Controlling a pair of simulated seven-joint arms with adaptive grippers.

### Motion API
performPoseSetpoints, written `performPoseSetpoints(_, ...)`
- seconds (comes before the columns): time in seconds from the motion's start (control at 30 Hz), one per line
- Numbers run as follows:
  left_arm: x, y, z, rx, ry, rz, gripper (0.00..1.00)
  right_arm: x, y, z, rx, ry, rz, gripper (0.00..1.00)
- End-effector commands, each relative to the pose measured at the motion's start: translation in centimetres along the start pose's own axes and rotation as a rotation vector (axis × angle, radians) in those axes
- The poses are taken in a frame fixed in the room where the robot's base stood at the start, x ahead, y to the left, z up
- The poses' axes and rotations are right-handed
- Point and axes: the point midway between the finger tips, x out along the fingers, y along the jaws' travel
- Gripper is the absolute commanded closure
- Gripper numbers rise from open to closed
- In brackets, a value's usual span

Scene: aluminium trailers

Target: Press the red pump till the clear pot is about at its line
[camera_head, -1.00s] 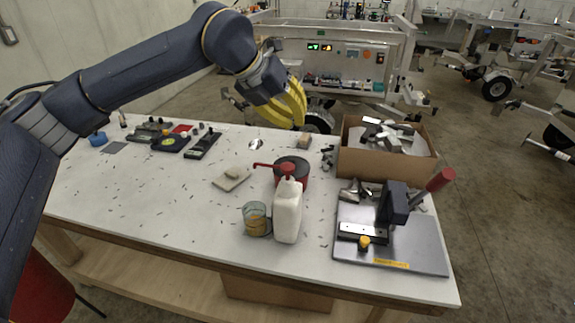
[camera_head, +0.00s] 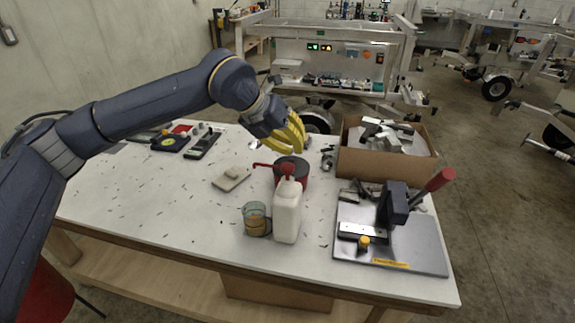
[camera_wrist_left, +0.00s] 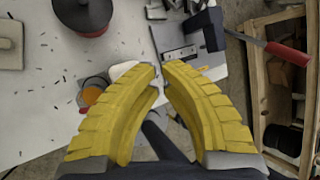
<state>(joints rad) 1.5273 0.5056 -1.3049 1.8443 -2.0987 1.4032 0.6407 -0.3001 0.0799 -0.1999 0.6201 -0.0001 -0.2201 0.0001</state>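The white pump bottle (camera_head: 287,214) stands on the table with its red pump (camera_head: 288,183) on top, the spout pointing left. The clear pot (camera_head: 254,211) stands just left of the bottle, below the spout end, with amber liquid in its lower part; I cannot make out its line. My left gripper (camera_head: 299,151) is above and behind the pump in the head view, apart from it, its yellow fingertips almost together and empty. In the left wrist view, the bottle (camera_wrist_left: 122,69) and the clear pot (camera_wrist_left: 88,96) are partly hidden by a finger. My right gripper is out of view.
A dark-lidded red tin (camera_head: 303,172) stands right behind the bottle. A steel plate with a red-handled clamp (camera_head: 393,208) is on the right, with a cardboard box (camera_head: 388,168) of metal parts behind. A pale block (camera_head: 231,178) lies left. The table's front left is clear.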

Motion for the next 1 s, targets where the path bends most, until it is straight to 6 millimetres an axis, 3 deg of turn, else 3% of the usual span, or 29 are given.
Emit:
performPoseSetpoints(0.3, 1.14, 0.59, -0.63, 0.000, 0.000, -0.001, 1.00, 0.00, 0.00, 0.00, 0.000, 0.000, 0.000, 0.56)
performPoseSetpoints(1.0, 1.21, 0.63, -0.65, 0.001, 0.000, -0.001, 1.00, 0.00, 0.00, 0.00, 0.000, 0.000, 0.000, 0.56)
